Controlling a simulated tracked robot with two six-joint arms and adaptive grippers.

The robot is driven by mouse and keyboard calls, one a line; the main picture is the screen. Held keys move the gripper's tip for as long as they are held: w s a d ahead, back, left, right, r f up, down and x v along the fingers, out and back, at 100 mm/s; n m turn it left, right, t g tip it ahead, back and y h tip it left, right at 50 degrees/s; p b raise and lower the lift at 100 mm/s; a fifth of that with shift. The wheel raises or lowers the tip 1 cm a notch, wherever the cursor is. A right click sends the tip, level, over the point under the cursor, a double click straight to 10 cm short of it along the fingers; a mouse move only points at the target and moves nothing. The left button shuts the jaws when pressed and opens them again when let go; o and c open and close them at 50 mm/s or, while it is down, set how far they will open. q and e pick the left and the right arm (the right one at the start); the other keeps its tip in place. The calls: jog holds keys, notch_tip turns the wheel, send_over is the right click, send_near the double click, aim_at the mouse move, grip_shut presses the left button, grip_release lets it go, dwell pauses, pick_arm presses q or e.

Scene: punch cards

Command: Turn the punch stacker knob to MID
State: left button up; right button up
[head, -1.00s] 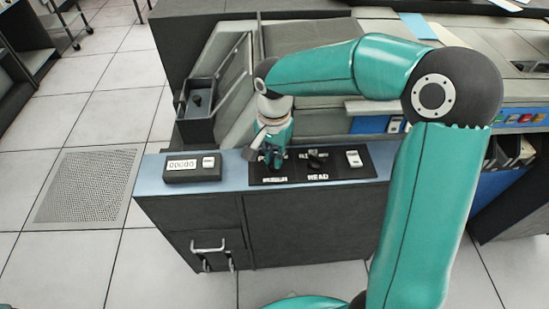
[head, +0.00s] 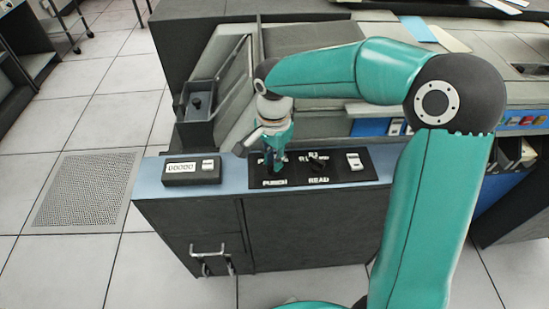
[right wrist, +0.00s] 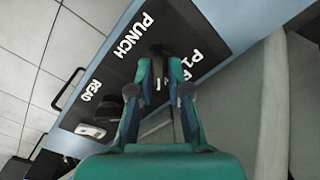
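The dark control panel (head: 340,171) carries the PUNCH and READ labels. My right gripper (head: 273,163) points down over the PUNCH side and hides most of the punch stacker knob in the head view. In the right wrist view, the dark punch knob (right wrist: 157,49) shows at the fingertips of my right gripper (right wrist: 160,62). The two fingers are apart, with panel and part of a white label visible between them. Contact with the knob cannot be told. The knob's pointing direction is unclear. My left gripper is not in view.
The READ knob (head: 317,161) and a white rocker switch (head: 354,161) are right of the gripper. A counter box (head: 191,171) sits to the left on the blue ledge. The sloped machine body and a dark bin (head: 198,101) rise behind.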

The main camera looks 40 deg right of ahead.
jog(key=shift+o, duration=1.3)
notch_tip(320, 180, up, 12)
jog(key=shift+f, duration=0.1)
